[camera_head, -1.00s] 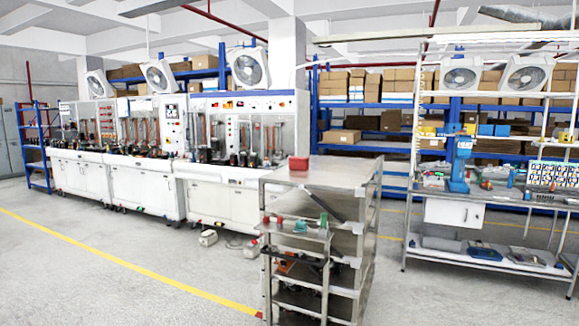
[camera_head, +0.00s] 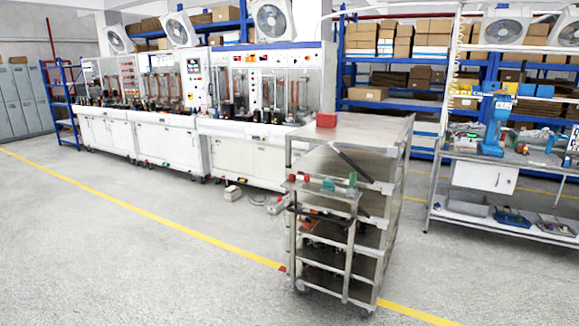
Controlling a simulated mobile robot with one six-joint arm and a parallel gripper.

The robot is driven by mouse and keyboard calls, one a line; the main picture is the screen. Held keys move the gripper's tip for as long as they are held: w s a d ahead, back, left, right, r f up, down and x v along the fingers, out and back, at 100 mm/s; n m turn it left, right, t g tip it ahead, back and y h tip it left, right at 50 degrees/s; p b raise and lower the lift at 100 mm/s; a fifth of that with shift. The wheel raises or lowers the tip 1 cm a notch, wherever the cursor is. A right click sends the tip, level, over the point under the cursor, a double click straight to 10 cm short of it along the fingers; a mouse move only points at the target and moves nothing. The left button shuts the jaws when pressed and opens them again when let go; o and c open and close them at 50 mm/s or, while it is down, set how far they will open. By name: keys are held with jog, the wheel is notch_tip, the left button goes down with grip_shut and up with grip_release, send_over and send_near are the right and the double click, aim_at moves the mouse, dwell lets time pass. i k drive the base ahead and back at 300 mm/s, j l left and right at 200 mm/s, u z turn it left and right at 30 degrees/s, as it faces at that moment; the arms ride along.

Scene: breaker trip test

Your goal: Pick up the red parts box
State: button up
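A red parts box (camera_head: 326,120) sits on the top shelf of a grey metal cart (camera_head: 372,134), near its back left corner. It is small and block-shaped, and nothing touches it from above. My gripper is not in the head view, so its place relative to the box cannot be seen.
The cart's lower side shelf (camera_head: 325,194) holds small red and green parts. White test benches (camera_head: 165,145) stand behind to the left, and a workbench (camera_head: 500,180) with a blue machine (camera_head: 494,122) is at the right. The floor (camera_head: 130,260) at the front left is open.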

aim_at(323, 119)
jog(key=i+j+u, duration=0.25)
jog(key=i, duration=0.65)
jog(key=i+j+u, duration=0.25)
jog(key=i, duration=0.7)
jog(key=i+u, duration=0.25)
jog(key=i, duration=0.65)
jog(key=i+l+u, duration=0.25)
jog(key=i, duration=0.7)
